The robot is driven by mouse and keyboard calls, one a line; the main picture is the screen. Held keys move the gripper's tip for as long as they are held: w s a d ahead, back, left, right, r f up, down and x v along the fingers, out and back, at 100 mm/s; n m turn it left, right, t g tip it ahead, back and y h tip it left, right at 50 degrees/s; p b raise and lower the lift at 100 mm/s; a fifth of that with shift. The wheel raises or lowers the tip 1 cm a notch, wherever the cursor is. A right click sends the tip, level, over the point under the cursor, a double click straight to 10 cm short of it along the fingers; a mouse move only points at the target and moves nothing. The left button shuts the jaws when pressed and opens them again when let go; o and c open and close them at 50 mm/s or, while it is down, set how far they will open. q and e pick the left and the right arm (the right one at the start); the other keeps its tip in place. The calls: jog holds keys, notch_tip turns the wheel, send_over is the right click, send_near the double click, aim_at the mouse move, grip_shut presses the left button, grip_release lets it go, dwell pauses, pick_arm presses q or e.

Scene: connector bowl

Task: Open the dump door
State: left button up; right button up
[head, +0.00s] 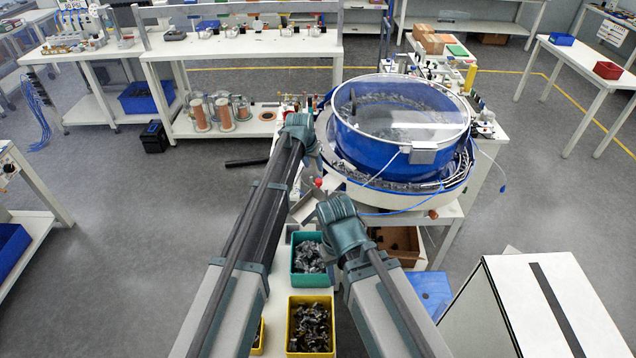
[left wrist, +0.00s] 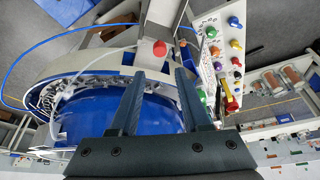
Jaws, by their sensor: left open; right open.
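The dump door's red knob (head: 318,182) sits on a grey metal chute (head: 303,207) at the front left of the blue bowl (head: 372,150). The left wrist view shows the red knob (left wrist: 160,48) just beyond and between the fingertips of my left gripper (left wrist: 159,71), not touching them. That gripper is open and empty, and its wrist (head: 300,128) is left of the bowl in the head view. My right gripper (head: 340,209) is lower, in front of the bowl; its fingers are mostly hidden. I cannot tell how far the door is open.
A teal bin (head: 297,279) and a yellow bin (head: 292,330) of dark parts stand below the arms. A panel of coloured buttons (left wrist: 228,60) is right of the knob in the left wrist view. A white cabinet (head: 505,310) stands at the lower right.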

aim_at(319, 180)
pick_arm(q)
jog(key=b+x, duration=0.9)
jog(key=x, duration=0.2)
jog(key=shift+w+f+b, duration=0.1)
jog(key=shift+f+b, duration=0.15)
jog(key=shift+b, duration=0.1)
grip_shut()
dwell(0.9)
